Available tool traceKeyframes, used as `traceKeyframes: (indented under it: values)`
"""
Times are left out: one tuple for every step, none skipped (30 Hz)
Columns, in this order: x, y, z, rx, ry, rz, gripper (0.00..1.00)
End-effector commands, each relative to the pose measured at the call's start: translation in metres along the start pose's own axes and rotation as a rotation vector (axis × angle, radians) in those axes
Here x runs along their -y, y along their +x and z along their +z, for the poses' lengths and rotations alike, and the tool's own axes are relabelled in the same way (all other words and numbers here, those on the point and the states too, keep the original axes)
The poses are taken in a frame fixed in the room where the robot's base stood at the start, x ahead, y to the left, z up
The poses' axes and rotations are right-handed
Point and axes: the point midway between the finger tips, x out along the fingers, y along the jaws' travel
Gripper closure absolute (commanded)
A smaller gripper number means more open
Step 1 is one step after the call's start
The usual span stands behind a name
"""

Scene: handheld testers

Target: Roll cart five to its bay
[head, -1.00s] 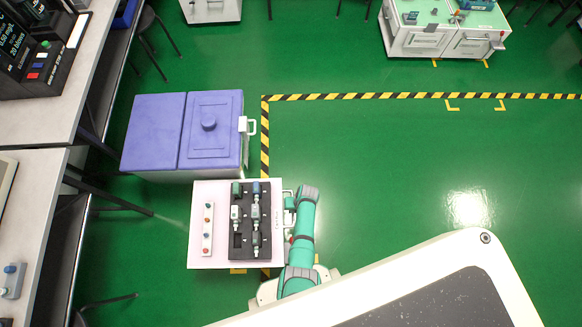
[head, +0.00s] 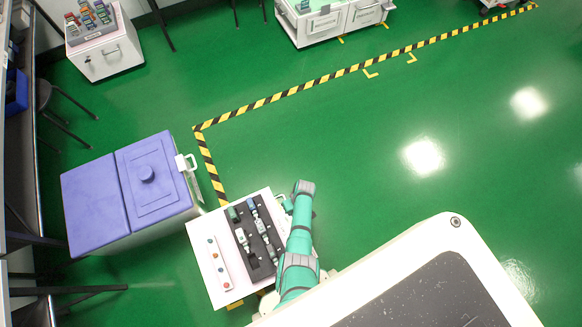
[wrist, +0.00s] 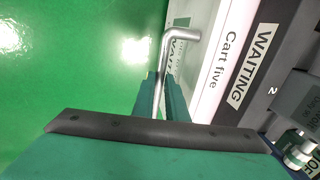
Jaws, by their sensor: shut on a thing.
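Cart five (head: 203,262) is a low cart with a pale top, at the lower middle of the head view. Its top carries a black tray (head: 258,268) of small testers and a white strip with coloured knobs (head: 220,262). In the wrist view its side label reads "Cart five" (wrist: 226,60), beside a "WAITING" label (wrist: 252,62). My gripper (head: 287,206) is at the cart's right side. In the wrist view my gripper (wrist: 160,98) is shut on the bent metal handle (wrist: 168,55).
A bin with a blue lid (head: 147,174) stands close at the cart's upper left. Black-and-yellow tape (head: 300,92) crosses the floor. Other carts (head: 105,55) (head: 335,20) stand at the back. Benches and stools line the left. Green floor (head: 430,120) at the right is clear.

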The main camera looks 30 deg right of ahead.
Motion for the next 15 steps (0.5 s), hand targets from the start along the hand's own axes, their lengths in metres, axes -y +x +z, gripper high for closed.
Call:
traceKeyframes:
  values:
    - [-0.0002, -0.0002, -0.0010, 0.000, -0.003, -0.001, 1.00]
    - [-0.0004, -0.0002, -0.0012, 0.000, -0.005, -0.001, 1.00]
    - [-0.0008, -0.0002, -0.0013, 0.001, -0.007, -0.001, 1.00]
    - [-0.0011, -0.0003, -0.0014, 0.001, -0.008, -0.001, 1.00]
    - [-0.0014, -0.0003, -0.0015, 0.001, -0.009, 0.000, 1.00]
    - [-0.0018, -0.0003, -0.0015, 0.001, -0.010, 0.001, 1.00]
    - [-0.0022, -0.0004, -0.0016, 0.001, -0.010, 0.001, 1.00]
    - [-0.0025, -0.0005, -0.0015, 0.001, -0.010, 0.002, 1.00]
    - [-0.0029, -0.0006, -0.0016, 0.000, -0.010, 0.003, 1.00]
    - [-0.0032, -0.0006, -0.0016, 0.000, -0.009, 0.004, 1.00]
    - [-0.0035, -0.0007, -0.0016, 0.000, -0.009, 0.004, 1.00]
    - [-0.0039, -0.0008, -0.0016, 0.000, -0.009, 0.005, 1.00]
    - [-0.0042, -0.0009, -0.0017, -0.001, -0.009, 0.006, 1.00]
    - [-0.0044, -0.0010, -0.0017, -0.001, -0.008, 0.006, 1.00]
    - [-0.0047, -0.0011, -0.0019, -0.002, -0.008, 0.006, 1.00]
